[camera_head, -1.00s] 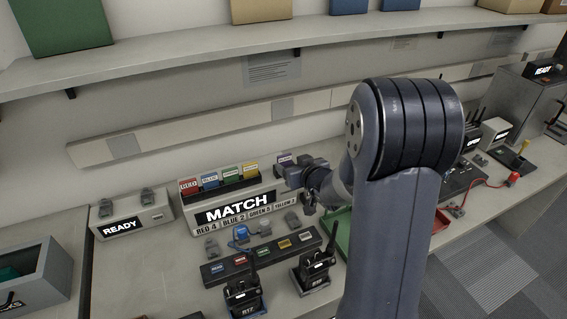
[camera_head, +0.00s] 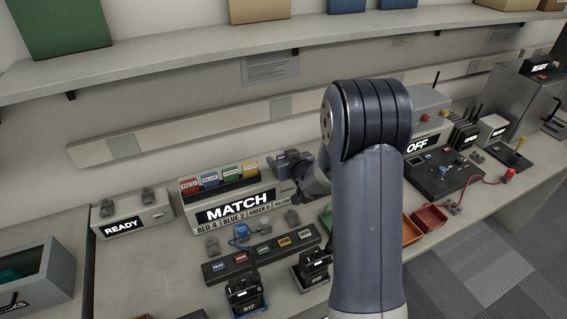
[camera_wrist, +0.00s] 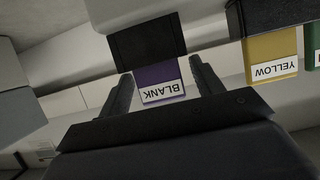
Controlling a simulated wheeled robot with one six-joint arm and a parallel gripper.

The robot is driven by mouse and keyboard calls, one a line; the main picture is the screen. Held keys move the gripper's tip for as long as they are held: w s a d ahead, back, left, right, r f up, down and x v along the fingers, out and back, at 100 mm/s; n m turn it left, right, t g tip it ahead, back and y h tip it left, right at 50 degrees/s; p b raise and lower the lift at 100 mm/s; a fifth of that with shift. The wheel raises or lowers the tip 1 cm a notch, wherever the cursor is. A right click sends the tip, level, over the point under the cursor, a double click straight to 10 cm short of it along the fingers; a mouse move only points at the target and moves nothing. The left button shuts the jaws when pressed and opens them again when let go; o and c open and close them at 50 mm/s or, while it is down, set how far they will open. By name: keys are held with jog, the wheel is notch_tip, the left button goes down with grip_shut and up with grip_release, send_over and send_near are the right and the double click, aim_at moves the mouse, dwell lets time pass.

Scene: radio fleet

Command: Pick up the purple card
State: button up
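The purple card (camera_wrist: 160,82) shows in the wrist view, with a white label reading BLANK, upside down. Its other end is in a dark holder. My gripper (camera_wrist: 161,69) is open, with one finger on each side of the card and small gaps visible. In the head view my gripper (camera_head: 282,166) is at the right end of the MATCH box (camera_head: 236,205), beside its row of cards. The purple card cannot be made out there.
A yellow card (camera_wrist: 271,58) stands in a neighbouring dark holder in the wrist view. Red (camera_head: 190,187), blue (camera_head: 209,180) and green cards (camera_head: 229,173) stand along the box. Radios (camera_head: 245,297) stand in front. A shelf (camera_head: 200,70) runs above.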

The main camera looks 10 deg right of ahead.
jog(key=c, duration=0.9)
jog(key=shift+r, duration=0.1)
